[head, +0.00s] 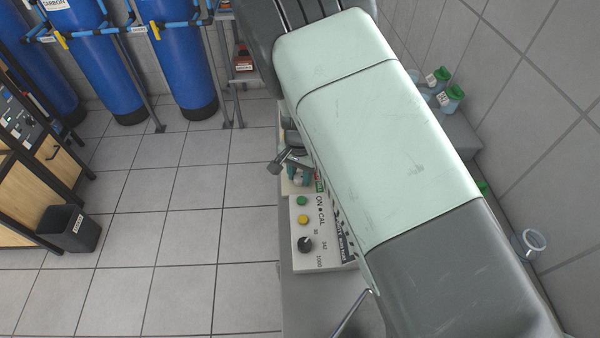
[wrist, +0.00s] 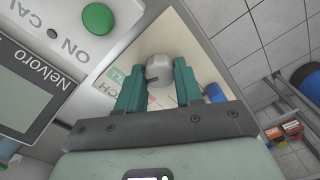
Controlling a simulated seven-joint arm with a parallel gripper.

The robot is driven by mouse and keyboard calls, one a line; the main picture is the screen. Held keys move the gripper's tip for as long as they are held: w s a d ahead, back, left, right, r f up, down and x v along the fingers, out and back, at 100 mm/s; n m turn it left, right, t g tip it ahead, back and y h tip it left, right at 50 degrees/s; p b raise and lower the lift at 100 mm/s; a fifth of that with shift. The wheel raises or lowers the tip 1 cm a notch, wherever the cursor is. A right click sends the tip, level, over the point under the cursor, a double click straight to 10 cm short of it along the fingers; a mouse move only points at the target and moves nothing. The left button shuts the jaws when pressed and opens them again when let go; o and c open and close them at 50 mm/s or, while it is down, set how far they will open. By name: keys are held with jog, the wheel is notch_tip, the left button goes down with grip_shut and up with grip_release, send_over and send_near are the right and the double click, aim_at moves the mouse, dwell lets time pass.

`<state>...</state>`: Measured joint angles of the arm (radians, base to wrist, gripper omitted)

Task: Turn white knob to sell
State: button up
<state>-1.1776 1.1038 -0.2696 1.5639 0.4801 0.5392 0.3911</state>
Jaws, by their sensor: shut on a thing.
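The white knob (wrist: 159,68) sits on a pale panel (wrist: 178,32) and shows in the wrist view between my two teal fingers. It looks light grey, round, with a dark pointer mark low on its left side. My gripper (wrist: 158,85) is shut on the knob, one finger on each side. In the head view my gripper (head: 299,172) is over the pale panel, largely overlapped by my arm. A red and green label lies beside the knob, partly hidden by the left finger; I cannot read its full wording.
A meter box (head: 318,232) with green and yellow buttons and a black dial stands right beside the panel. A blue object (wrist: 214,93) lies near the right finger. Open tiled floor is to the left.

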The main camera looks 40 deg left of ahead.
aim_at(300, 176)
jog(key=m, duration=0.4)
jog(key=shift+s+m, duration=0.1)
jog(key=shift+m, duration=0.2)
dwell(0.3)
jog(key=o, duration=1)
jog(key=shift+o, duration=0.2)
notch_tip(300, 176, up, 11)
jog(key=shift+f, duration=0.1)
